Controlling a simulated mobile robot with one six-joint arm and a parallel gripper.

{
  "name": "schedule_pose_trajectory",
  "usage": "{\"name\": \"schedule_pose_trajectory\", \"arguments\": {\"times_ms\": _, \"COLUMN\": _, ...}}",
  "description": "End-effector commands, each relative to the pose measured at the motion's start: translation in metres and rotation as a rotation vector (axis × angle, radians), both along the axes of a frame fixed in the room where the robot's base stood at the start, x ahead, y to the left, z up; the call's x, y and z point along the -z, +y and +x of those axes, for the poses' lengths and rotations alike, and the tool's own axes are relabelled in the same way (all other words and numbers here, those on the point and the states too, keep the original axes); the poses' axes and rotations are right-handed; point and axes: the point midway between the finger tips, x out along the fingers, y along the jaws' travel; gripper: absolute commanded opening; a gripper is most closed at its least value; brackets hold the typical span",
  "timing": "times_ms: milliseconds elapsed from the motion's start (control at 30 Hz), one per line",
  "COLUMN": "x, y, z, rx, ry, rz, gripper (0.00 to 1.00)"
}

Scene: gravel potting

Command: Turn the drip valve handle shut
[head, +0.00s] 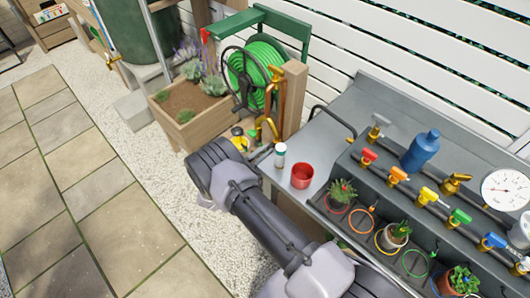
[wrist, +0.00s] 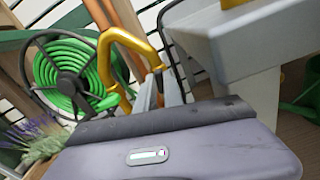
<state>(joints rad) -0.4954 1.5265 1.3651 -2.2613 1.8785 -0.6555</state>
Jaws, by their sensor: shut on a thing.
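My gripper (wrist: 162,88) shows in the wrist view as two grey fingers beyond the palm housing. It is shut beside a bent brass pipe (wrist: 128,38), with a small brass fitting (wrist: 159,69) at its fingertips; most of what it grips is hidden. I cannot tell which handle is the drip valve's.
A green hose reel (head: 258,70) and planter box (head: 187,133) stand behind the gripper. The grey bench (head: 318,133) is close on the right, with a red cup (head: 302,175), a white bottle (head: 280,155) and a blue bottle (head: 421,149). Gravel and paving on the left are clear.

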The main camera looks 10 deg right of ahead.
Motion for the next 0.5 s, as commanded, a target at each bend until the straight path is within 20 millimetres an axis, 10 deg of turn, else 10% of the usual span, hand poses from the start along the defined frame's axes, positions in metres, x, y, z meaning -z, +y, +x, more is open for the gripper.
{"name": "schedule_pose_trajectory", "arguments": {"times_ms": 500, "x": 0.0033, "y": -0.0009, "z": -0.0018, "rx": 0.000, "ry": -0.401, "rz": 0.268, "gripper": 0.00}}
